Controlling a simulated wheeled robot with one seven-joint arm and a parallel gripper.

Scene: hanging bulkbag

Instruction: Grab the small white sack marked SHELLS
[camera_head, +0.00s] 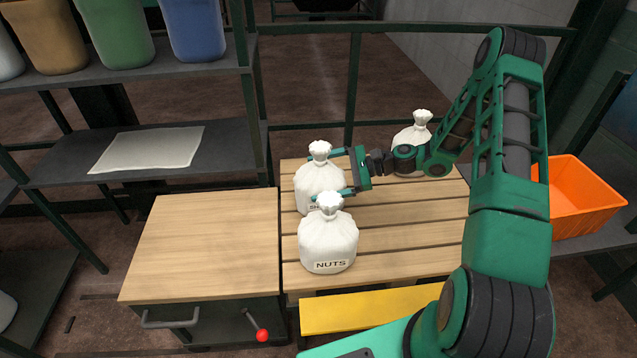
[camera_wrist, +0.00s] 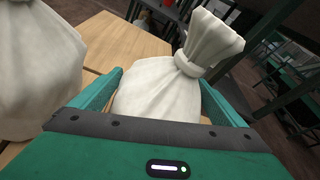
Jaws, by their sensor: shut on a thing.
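A white tied sack (camera_head: 318,178) stands upright on the slatted table, with its label mostly hidden behind the front sack, so I cannot read it. My gripper (camera_head: 332,176) reaches it from the right and is shut on it, a finger on each side of its body. In the wrist view this sack (camera_wrist: 160,92) fills the space between the fingers, its tied neck leaning up to the right. A white sack marked NUTS (camera_head: 328,243) stands just in front. A third white sack (camera_head: 413,134) stands at the back right, its label hidden.
The slatted table (camera_head: 400,225) is clear to the right of the NUTS sack. A bare wooden cabinet top (camera_head: 205,240) adjoins on the left. An orange bin (camera_head: 580,195) stands at the right. A green rail (camera_head: 420,124) runs behind; shelves with bins stand at the left.

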